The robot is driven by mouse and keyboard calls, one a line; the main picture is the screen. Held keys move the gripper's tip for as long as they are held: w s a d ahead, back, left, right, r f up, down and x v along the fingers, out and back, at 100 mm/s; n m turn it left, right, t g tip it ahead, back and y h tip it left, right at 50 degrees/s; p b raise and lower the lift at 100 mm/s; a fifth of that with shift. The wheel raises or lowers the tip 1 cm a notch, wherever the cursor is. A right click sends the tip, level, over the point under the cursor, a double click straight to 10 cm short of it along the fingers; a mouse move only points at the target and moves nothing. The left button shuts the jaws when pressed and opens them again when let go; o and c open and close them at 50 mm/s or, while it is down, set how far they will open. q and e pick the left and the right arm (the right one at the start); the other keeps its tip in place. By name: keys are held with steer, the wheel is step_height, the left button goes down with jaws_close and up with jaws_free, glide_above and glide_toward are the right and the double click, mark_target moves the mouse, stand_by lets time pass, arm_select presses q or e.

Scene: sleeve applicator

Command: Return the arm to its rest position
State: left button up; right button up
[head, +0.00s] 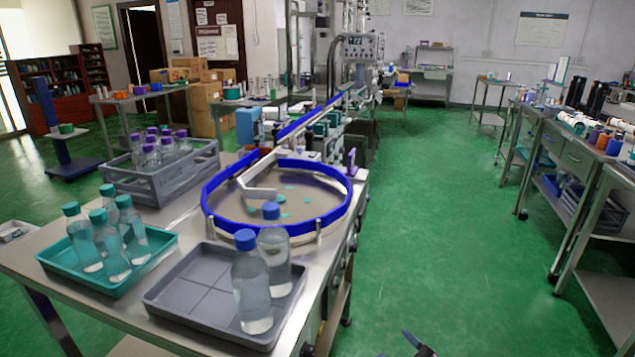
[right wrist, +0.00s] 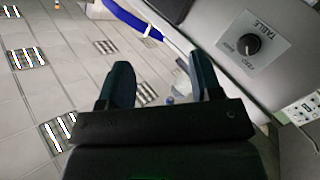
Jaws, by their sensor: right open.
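My right gripper (right wrist: 160,72) is open in the right wrist view, with its two dark fingers apart and nothing seen held between them. A grey panel with a black knob (right wrist: 253,45) under a "TABLE" label is to the right of the fingers, apart from them. In the head view, only a small dark and blue tip (head: 418,344) of what looks like my right gripper shows at the bottom edge, over the green floor. My left gripper is not in view.
A round table with a blue rim (head: 212,209) holds several teal caps. A grey tray (head: 180,291) holds two blue-capped bottles. A teal tray (head: 122,288) holds teal-capped bottles; a grey crate (head: 150,190) holds purple-capped ones. The green floor (head: 455,200) to the right is clear.

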steer(key=s+d+f+m+g+h+p, duration=0.1)
steer(key=s+d+f+m+h, duration=0.1)
steer(key=s, duration=0.7)
steer(key=s+d+f+m+g+h+p, duration=0.1)
steer(key=s+d+f+m+g+h, duration=0.1)
steer(key=s+d+m, duration=0.3)
steer(key=s+d+f+m+g+h+p, duration=0.1)
steer(key=s+d+f+m+h+p, duration=0.1)
steer(key=s, duration=1)
steer(key=shift+s+d+f+m+h, duration=0.4)
steer(key=shift+d+f+m+h, duration=0.2)
steer(key=shift+d+m, duration=0.55)
